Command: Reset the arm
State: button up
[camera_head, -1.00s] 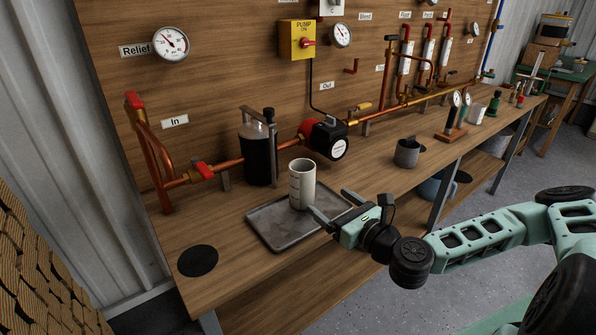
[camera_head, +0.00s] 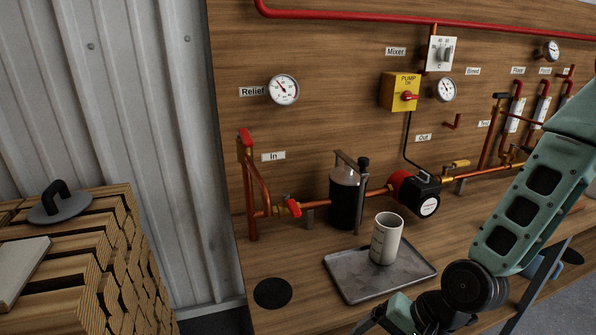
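My gripper (camera_head: 372,322) is at the bottom edge of the head view, in front of the metal tray (camera_head: 343,281). Its fingertips are partly cut off by the frame edge, so I cannot tell how far apart they are. My green arm comes down from the right side and bends at a dark joint just right of the gripper. A white beaker-like cup (camera_head: 386,240) with markings stands upright on the tray, apart from the gripper.
The wooden bench (camera_head: 300,319) carries a black round pad (camera_head: 273,293) at left. Behind the tray are a dark canister (camera_head: 346,199), the red and black pump (camera_head: 416,192) and copper pipes.

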jog(key=s+r+n+h, duration=0.2)
jog(key=s+r+n, duration=0.1)
jog(key=r, duration=0.4)
jog(key=s+r+n+h+p, duration=0.1)
jog(key=s+r+n, duration=0.3)
jog(key=r+n, duration=0.1)
jog(key=s+r+n+h+p, duration=0.1)
jog(key=s+r+n, duration=0.3)
jog(key=r, duration=0.4)
jog(key=shift+s+a+r+n+g+h, duration=0.15)
jog(key=shift+a+r+n+g+h, duration=0.25)
jog(key=shift+h, duration=0.4)
jog(key=shift+f, duration=0.1)
